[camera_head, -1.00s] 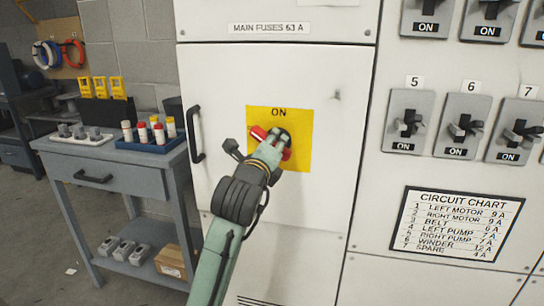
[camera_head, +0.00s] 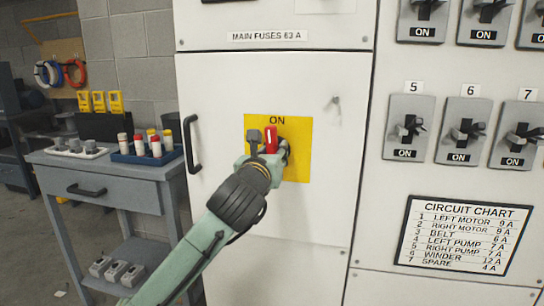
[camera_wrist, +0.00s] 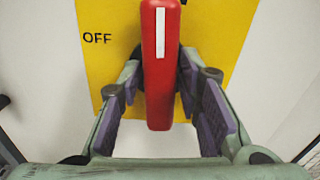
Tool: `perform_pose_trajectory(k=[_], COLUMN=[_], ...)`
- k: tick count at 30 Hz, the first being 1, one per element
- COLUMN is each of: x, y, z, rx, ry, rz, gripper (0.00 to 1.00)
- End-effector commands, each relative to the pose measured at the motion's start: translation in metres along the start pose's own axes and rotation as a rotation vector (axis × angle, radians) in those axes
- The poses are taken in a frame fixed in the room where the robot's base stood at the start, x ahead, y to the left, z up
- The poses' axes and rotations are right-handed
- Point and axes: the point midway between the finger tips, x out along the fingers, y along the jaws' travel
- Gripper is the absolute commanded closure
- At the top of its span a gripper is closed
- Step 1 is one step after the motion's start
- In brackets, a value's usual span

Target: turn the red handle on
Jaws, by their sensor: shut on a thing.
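The red handle (camera_head: 271,138) stands upright on the yellow plate (camera_head: 304,168) of the white cabinet, with its top towards the word ON. In the wrist view the handle (camera_wrist: 158,70) runs up and down, with a white stripe on its upper part. The word OFF is on the plate to its left. My gripper (camera_head: 273,156) is at the handle, with one finger on each side of it, and is shut on it. The fingertips are partly hidden behind the handle's pivot area in the wrist view.
A black door pull (camera_head: 191,143) is left of the plate. Breaker switches (camera_head: 408,128) and a circuit chart (camera_head: 464,234) are on the panel at right. A grey workbench (camera_head: 100,180) with a blue tray (camera_head: 148,157) stands at left.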

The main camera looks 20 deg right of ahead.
Motion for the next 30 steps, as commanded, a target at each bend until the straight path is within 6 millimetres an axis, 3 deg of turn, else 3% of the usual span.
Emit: perform_pose_trajectory(k=[9,24,25,30], x=[0.0001,0.0001,0.0001,0.0], y=[0.0002,-0.0003,-0.0003,-0.0005], z=[0.0,0.0003,0.0003,0.0003], rx=[0.1,0.116,0.116,0.114], ry=[0.0,-0.001,-0.001,-0.001], rz=[0.002,0.001,0.001,0.001], gripper=[1.0,1.0,0.66,0.58])
